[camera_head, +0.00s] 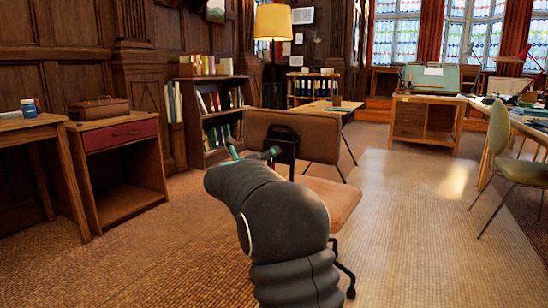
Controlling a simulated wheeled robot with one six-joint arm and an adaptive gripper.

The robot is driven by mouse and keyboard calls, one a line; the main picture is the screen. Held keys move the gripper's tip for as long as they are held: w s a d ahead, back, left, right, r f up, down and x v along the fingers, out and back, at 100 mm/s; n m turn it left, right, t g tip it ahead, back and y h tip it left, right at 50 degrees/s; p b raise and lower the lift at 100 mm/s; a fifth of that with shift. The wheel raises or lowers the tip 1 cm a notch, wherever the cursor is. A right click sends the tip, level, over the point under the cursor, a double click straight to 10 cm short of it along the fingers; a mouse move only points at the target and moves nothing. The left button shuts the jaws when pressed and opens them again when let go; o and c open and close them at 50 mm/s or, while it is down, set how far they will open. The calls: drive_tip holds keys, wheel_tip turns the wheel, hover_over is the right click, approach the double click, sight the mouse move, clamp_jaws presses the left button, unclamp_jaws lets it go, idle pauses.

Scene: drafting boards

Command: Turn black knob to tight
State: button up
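A brown office chair stands in the middle, with its backrest (325,140) facing me above a tan seat (330,200). A dark bracket (287,137) is fixed at the left part of the backrest. I cannot make out a separate black knob; one may be part of this dark bracket or hidden. My dark grey arm rises from the bottom and covers part of the chair. My gripper (255,154) shows only as small teal and dark pieces past the arm, close to the bracket. I cannot tell whether it touches anything, or how its fingers stand.
A wooden cabinet (122,133) with a red drawer and a side table (30,124) stand at left. A bookcase (193,142) stands behind the chair. A desk (408,117) and a green chair (510,165) are at right. The floor (420,240) at front right is clear.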

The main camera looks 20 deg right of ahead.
drive_tip(key=v, duration=0.8)
